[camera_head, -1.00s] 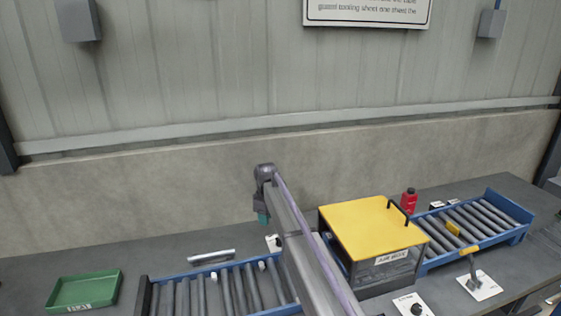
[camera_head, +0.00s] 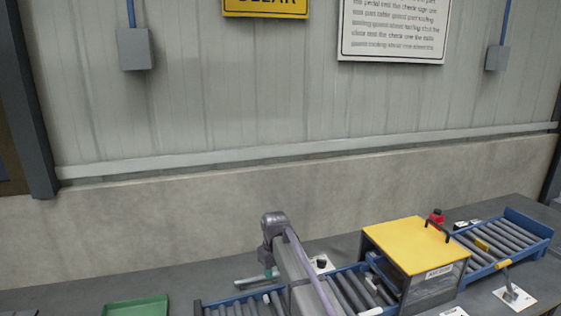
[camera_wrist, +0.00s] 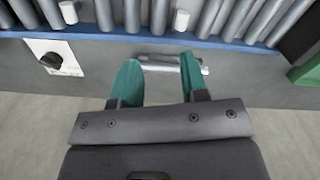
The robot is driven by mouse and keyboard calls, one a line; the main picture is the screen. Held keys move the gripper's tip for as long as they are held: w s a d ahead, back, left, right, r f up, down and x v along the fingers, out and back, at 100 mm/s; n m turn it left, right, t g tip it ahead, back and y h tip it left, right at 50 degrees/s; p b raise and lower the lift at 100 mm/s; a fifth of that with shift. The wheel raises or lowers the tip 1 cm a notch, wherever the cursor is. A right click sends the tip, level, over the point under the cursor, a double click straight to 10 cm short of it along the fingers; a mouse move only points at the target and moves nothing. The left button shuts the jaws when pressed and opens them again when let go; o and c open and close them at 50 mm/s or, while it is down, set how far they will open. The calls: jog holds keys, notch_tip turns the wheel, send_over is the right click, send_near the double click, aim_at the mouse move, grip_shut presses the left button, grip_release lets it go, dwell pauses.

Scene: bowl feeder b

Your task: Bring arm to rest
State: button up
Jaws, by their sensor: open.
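My gripper (camera_wrist: 158,85) shows in the wrist view with its two teal fingers spread apart and nothing between them. A silver bar (camera_wrist: 170,68) lies on the bench just beyond the fingertips, apart from them as far as I can see. In the head view my arm reaches out over the blue roller conveyor (camera_head: 348,292). Only a small teal part of the gripper (camera_head: 271,272) shows there, below the wrist, and the fingertips are not clear.
A yellow-topped box (camera_head: 415,243) straddles the conveyor on the right. A red bottle (camera_head: 436,217) stands behind it. A green tray (camera_head: 137,306) sits at the lower left. A black knob on a white plate (camera_head: 321,265) is close to my arm. A wall runs behind the bench.

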jog(key=s+d+m, duration=0.3)
jog(key=s+d, duration=0.6)
jog(key=s, duration=0.5)
jog(key=s+d+m, duration=0.4)
jog(key=s+d, duration=0.5)
jog(key=s, duration=0.4)
jog(key=shift+s+d, duration=0.25)
jog(key=shift+s, duration=0.1)
jog(key=shift+c, duration=0.2)
